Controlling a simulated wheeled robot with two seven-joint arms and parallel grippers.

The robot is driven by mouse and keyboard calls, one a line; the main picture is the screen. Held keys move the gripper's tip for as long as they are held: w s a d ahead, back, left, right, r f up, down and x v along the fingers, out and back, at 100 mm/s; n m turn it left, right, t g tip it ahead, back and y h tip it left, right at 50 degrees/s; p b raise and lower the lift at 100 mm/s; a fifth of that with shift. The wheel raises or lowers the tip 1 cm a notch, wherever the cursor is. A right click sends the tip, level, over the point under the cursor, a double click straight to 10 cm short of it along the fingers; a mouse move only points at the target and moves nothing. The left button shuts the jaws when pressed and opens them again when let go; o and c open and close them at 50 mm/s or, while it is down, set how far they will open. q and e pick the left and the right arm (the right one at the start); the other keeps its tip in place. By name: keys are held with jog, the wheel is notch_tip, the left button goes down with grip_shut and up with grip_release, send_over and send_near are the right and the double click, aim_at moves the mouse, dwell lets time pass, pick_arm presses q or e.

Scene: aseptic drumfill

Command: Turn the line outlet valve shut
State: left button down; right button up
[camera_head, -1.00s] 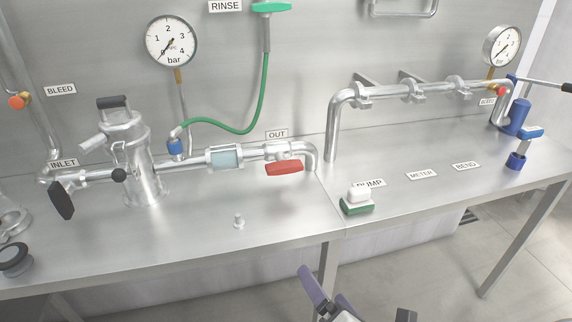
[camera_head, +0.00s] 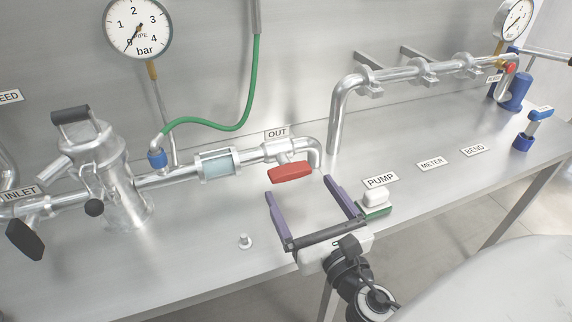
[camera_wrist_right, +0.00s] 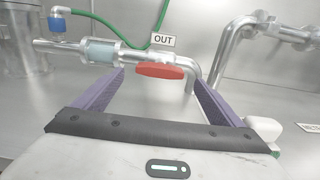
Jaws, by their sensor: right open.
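The line outlet valve has a red lever handle (camera_head: 291,172) under the OUT label (camera_head: 277,134). The handle lies roughly along the pipe in the head view. In the right wrist view the red handle (camera_wrist_right: 160,71) sits ahead, between the lines of the two fingers. My right gripper (camera_head: 298,185) is open and empty, its purple fingers spread just in front of and below the handle, apart from it. It also shows in the right wrist view (camera_wrist_right: 155,85). My left gripper is not in view.
The pump button box (camera_head: 375,202) stands close to the right finger. A small metal stud (camera_head: 245,241) is on the bench to the left. A sight glass (camera_head: 217,164) and a green hose (camera_head: 225,127) lie left of the valve. The bent steel pipe (camera_head: 336,115) rises behind.

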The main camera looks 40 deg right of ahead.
aim_at(293, 176)
jog(key=p+x, duration=0.1)
jog(key=x, duration=0.5)
jog(key=shift+d, duration=0.1)
jog(key=shift+w+d, duration=0.1)
jog(key=shift+w, duration=0.6)
jog(key=c, duration=1.1)
jog(key=shift+o, duration=0.2)
